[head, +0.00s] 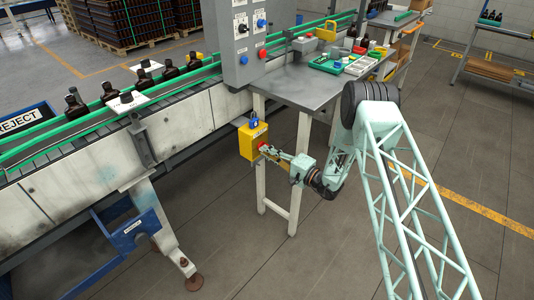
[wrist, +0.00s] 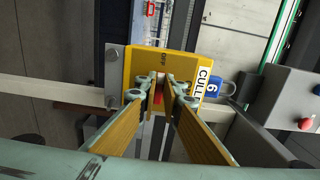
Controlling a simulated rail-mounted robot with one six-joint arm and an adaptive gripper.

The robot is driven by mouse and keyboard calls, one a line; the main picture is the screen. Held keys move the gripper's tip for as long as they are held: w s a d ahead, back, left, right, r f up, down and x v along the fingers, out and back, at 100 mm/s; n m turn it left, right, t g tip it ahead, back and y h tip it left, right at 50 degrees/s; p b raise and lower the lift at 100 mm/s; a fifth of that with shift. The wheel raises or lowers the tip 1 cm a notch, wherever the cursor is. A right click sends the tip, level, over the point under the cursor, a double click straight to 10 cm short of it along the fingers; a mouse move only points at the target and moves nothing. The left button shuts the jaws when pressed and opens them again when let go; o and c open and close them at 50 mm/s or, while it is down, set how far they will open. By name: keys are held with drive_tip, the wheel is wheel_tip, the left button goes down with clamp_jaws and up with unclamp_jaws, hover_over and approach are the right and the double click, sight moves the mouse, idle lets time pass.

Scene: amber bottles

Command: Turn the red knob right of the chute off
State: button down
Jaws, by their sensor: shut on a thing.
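The red knob (wrist: 159,97) is on a yellow box (wrist: 140,62) with "OFF" printed on its face and a white label reading "CULL". The same yellow box (head: 250,149) is fixed beside the table leg in the head view, with a bit of red knob (head: 262,147) showing. My gripper (wrist: 160,86) is shut on the red knob, one finger on each side. In the head view my gripper (head: 268,151) reaches the box from the right. The fingers hide most of the knob, so its exact angle is hard to tell.
A blue padlock (wrist: 219,88) hangs at the box's label side. A grey control cabinet (head: 242,75) with knobs stands above. The conveyor (head: 90,150) carrying dark bottles runs at left. A steel table (head: 285,88) holds a green tray (head: 330,63). Floor at front is clear.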

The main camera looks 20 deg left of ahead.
idle(0.3)
drive_tip(key=c, duration=2.8)
unclamp_jaws()
drive_tip(key=shift+d, duration=0.1)
drive_tip(key=shift+v, duration=5.9)
